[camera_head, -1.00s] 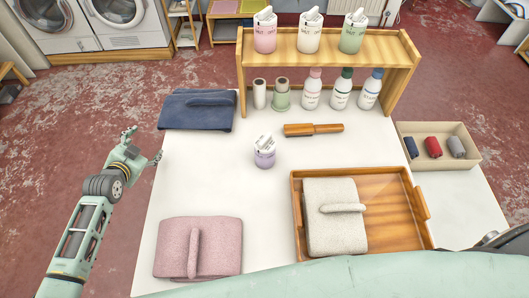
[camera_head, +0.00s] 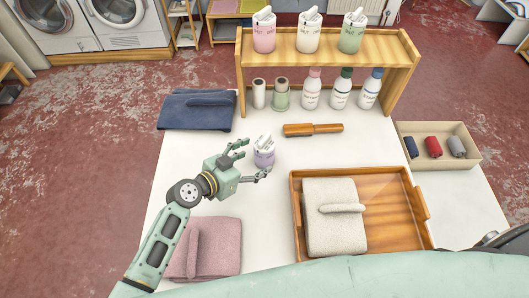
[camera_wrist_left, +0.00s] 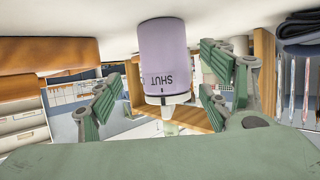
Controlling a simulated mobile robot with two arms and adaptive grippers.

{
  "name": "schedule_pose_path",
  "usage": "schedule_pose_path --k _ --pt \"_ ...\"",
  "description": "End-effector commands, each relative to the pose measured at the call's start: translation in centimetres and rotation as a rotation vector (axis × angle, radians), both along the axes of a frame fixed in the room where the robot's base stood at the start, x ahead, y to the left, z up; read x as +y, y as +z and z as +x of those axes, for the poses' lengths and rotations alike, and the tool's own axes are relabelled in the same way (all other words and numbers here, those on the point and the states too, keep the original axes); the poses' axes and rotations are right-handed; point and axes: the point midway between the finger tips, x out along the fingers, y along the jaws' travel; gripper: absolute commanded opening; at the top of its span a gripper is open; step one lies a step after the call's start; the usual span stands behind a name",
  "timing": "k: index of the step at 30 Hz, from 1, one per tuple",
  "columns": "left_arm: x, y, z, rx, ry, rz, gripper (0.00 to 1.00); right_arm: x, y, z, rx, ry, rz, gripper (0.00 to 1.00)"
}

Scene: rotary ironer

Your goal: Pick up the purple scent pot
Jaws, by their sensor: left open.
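The purple scent pot (camera_head: 264,155) is a small lilac jar with a white top, upright on the white table. My left gripper (camera_head: 254,160) is open at the pot, with one finger on its far side and one on its near side in the head view. In the left wrist view the pot (camera_wrist_left: 165,52) appears upside down between the open fingers of my left gripper (camera_wrist_left: 165,85), with "SHUT" lettering near its cap. I cannot tell whether a finger touches it. My right gripper is not in view.
A wooden brush (camera_head: 313,130) lies right of the pot. A wooden tray (camera_head: 385,205) with a cream folded cloth (camera_head: 330,235) is at front right. A wooden shelf (camera_head: 325,45) stands behind, with bottles beneath. A navy cloth (camera_head: 195,112) and a pink cloth (camera_head: 215,250) lie at left.

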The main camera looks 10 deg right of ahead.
Motion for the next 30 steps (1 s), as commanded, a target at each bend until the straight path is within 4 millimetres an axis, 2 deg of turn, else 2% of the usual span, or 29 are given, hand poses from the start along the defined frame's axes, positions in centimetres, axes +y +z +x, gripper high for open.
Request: schedule_pose_path --k 15,25,30 --pt "-3.9 -1.8 3.3 0.002 0.002 0.000 0.72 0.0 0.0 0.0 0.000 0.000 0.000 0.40" --pt "-4.2 -2.0 3.5 -0.001 0.001 0.002 0.72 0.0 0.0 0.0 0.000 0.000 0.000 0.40" --pt "-4.2 -2.0 3.5 0.000 0.002 0.001 0.57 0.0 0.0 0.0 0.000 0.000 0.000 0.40"
